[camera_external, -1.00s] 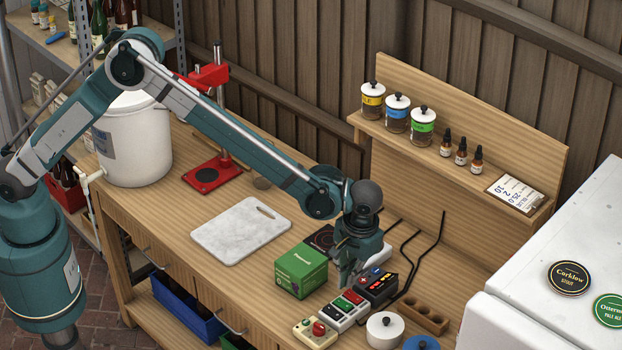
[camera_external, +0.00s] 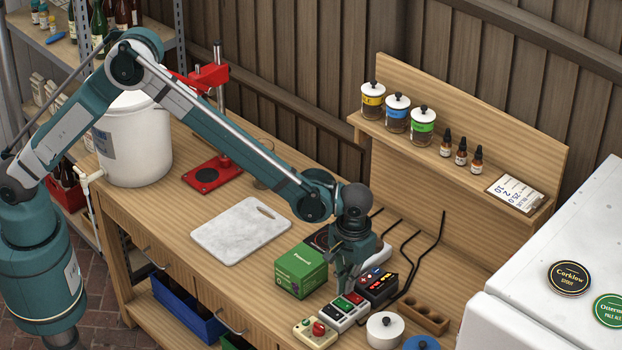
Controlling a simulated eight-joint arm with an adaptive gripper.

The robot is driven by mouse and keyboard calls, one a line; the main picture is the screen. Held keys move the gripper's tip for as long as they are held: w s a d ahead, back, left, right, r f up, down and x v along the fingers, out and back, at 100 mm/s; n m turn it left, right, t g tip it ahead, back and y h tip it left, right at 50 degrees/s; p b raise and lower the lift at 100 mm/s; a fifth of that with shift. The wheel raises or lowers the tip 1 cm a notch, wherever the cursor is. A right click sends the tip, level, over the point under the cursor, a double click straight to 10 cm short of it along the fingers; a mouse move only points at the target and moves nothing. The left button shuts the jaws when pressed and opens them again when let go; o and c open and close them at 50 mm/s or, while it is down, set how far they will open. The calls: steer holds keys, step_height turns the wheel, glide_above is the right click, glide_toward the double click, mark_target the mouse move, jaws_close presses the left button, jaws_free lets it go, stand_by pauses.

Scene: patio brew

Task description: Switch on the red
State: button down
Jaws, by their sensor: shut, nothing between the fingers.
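A white switch strip (camera_external: 337,320) lies near the front edge of the bench, with a green, a red and a dark rocker on top. The red rocker (camera_external: 354,299) is toward its back end. My gripper (camera_external: 345,291) is shut and empty, pointing down just over the back part of the strip, close to the red rocker. I cannot tell whether the fingertips touch it. The rocker's tilt is too small to read.
A beige box with a red knob (camera_external: 316,333) is in front of the strip. A black controller with a lit display (camera_external: 378,288) is behind it. A green box (camera_external: 301,271) stands left, a white lidded jar (camera_external: 385,330) right. Black cables run behind.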

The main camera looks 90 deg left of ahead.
stand_by(0.3)
steer(key=shift+w+d, duration=0.1)
steer(key=shift+w+d+r, duration=0.3)
steer(key=shift+w+d, duration=0.1)
steer(key=shift+r, duration=0.1)
stand_by(0.4)
step_height(320, 180, up, 14)
steer(key=s+a, duration=0.1)
stand_by(0.7)
steer(key=shift+s+a, duration=0.1)
stand_by(0.4)
